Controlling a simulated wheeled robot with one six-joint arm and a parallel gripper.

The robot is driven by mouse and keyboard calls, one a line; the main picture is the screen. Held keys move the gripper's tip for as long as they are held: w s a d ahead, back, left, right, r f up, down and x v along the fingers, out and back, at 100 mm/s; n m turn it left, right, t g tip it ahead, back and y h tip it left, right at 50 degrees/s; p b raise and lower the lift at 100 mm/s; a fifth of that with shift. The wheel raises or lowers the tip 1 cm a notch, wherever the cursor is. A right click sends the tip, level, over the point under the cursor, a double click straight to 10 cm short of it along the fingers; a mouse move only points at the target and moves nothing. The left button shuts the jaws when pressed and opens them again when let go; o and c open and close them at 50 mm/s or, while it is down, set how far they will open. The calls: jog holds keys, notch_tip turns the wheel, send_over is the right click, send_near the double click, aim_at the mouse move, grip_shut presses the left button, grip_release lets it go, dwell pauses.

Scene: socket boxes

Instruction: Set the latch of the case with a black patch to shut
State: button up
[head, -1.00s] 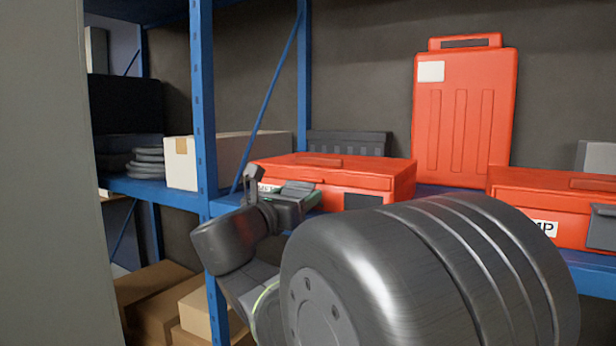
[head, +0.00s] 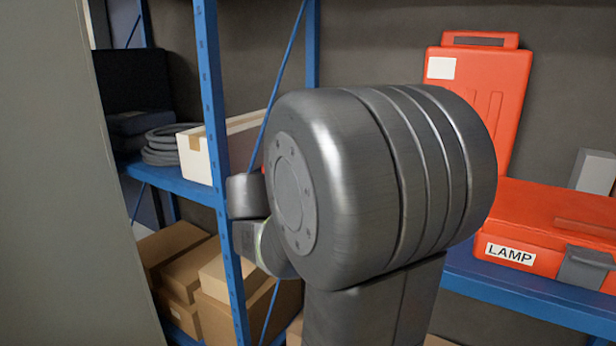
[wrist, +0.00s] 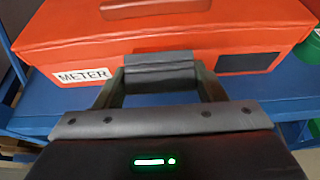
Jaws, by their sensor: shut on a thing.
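The red case with a black patch (wrist: 249,63) fills the top of the wrist view. It has a METER label at the left of its front, and the black patch is at the right. Its grey latch (wrist: 160,68) is at the middle of the front, below the lid edge. My gripper (wrist: 160,79) is shut on this latch, with one finger at each side. The latch's lower part is partly hidden by my gripper, so its exact angle is hard to tell. In the head view my arm hides this case and my gripper.
The case stands on a blue shelf (wrist: 32,100). A red LAMP case (head: 545,225) with a grey latch is at the right in the head view. A tall red case (head: 480,75) stands behind. A blue upright (head: 215,110) and cardboard boxes (head: 190,262) are at the left.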

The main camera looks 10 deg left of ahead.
jog(key=shift+w+d+r+g+y+p, duration=0.25)
jog(key=shift+g+p, duration=0.35)
jog(key=shift+p, duration=1.4)
jog(key=shift+w+r+g+y+p, duration=0.35)
jog(key=shift+g+p, duration=0.25)
jog(key=shift+p, duration=1.35)
jog(key=shift+w+p, duration=0.1)
jog(key=shift+p, duration=0.55)
jog(key=shift+f+g+p, duration=0.2)
jog(key=shift+g+p, duration=0.2)
jog(key=shift+p, duration=0.1)
jog(key=o, duration=1)
jog(key=shift+w, duration=0.1)
jog(key=v, duration=1.3)
jog(key=shift+s+r, duration=0.25)
jog(key=shift+s, duration=0.05)
